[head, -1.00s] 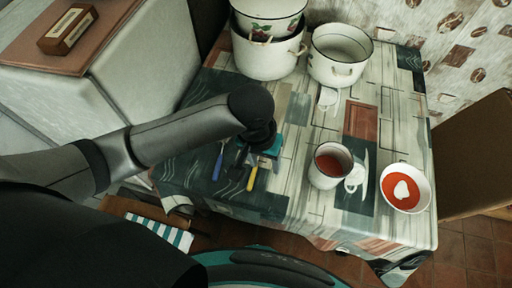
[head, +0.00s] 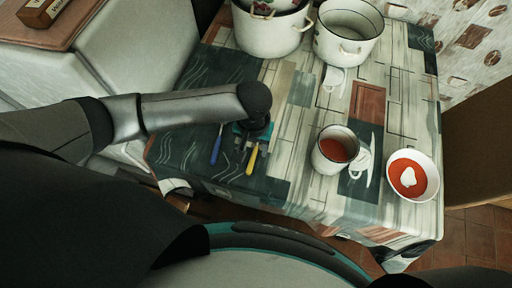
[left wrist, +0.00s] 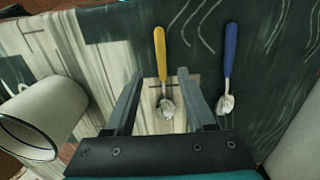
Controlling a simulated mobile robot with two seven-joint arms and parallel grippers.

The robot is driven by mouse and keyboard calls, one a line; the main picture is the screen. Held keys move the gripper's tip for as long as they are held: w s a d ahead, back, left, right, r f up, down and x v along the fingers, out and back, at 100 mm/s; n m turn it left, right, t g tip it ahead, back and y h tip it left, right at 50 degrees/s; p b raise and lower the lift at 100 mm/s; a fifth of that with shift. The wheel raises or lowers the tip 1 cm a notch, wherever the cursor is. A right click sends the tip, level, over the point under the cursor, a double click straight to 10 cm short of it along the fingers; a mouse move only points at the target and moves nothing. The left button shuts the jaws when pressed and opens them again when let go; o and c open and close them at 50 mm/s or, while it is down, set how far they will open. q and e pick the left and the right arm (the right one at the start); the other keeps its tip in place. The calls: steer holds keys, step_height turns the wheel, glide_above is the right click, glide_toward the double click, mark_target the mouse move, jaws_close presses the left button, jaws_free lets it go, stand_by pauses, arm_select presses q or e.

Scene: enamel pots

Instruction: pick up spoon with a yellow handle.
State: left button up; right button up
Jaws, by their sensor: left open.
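The spoon with a yellow handle lies on the table; its handle (head: 252,160) shows in the head view just below my left gripper (head: 244,150). In the left wrist view the yellow spoon (left wrist: 160,55) points its bowl toward my gripper (left wrist: 158,80). The two fingers are open, one on each side of the spoon's lower part in that picture, and hold nothing. Whether they are level with the spoon or above it I cannot tell. My arm hides the bowl in the head view. My right gripper is not in view.
A blue-handled spoon (head: 217,147) lies left of the yellow one; in the left wrist view it is on the right (left wrist: 229,60). A mug (head: 335,150) and a bowl of red soup (head: 425,180) stand to the right. Enamel pots (head: 270,35) (head: 346,30) stand at the back.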

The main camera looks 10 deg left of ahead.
mark_target(253, 157)
arm_select(q)
step_height(253, 157, down, 5)
steer(key=shift+a+f+b, duration=0.1)
steer(key=shift+a+b, duration=0.05)
steer(key=shift+b, duration=0.65)
steer(key=shift+c, duration=0.2)
jaws_close()
